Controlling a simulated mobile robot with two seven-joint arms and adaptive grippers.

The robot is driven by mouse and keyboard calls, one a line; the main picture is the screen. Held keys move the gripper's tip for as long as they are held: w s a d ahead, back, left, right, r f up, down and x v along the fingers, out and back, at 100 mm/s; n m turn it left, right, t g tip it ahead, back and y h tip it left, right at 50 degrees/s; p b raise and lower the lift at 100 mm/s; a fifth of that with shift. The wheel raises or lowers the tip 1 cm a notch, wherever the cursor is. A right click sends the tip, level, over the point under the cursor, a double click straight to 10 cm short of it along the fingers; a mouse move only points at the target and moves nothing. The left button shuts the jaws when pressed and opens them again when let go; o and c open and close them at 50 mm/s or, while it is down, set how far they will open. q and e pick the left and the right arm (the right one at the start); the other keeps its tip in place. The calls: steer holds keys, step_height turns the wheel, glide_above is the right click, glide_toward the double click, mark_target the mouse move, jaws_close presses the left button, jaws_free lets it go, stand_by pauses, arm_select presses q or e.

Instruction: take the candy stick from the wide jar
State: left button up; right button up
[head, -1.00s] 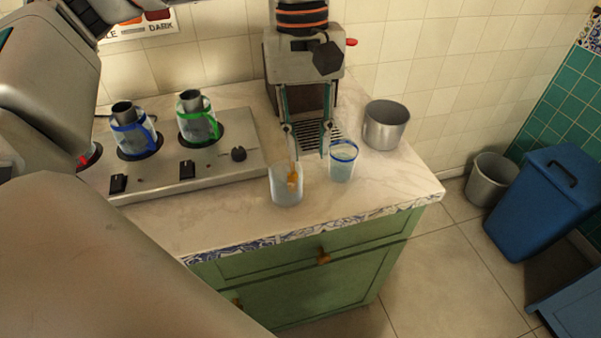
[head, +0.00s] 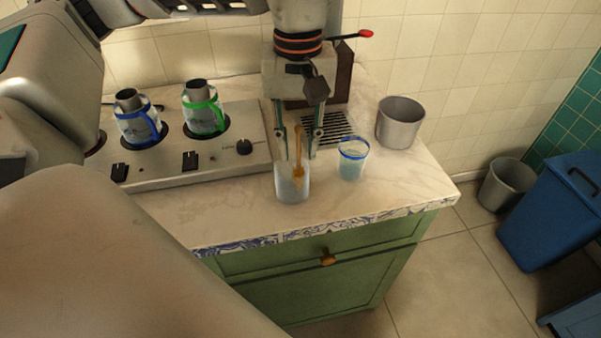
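The candy stick (head: 298,150) is a thin amber rod standing in a frosted clear jar (head: 292,187) near the front edge of the counter. Its upper part rises above the rim and its thicker lower end shows through the wall. My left gripper (head: 299,147) points down from above, behind and over the jar. Its two fingers are apart, and the stick's upper part appears between them with a gap on both sides. Whether they are level in depth with the stick is hard to tell. My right gripper is out of view.
A blue-rimmed glass (head: 352,163) stands close right of the jar, with a metal pot (head: 400,122) behind it. A metal burner unit (head: 200,168) with two glass holders is at the left. The marble counter (head: 235,210) is clear in front.

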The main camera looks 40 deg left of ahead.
arm_select(q)
steer(key=shift+f, duration=0.1)
jaws_close()
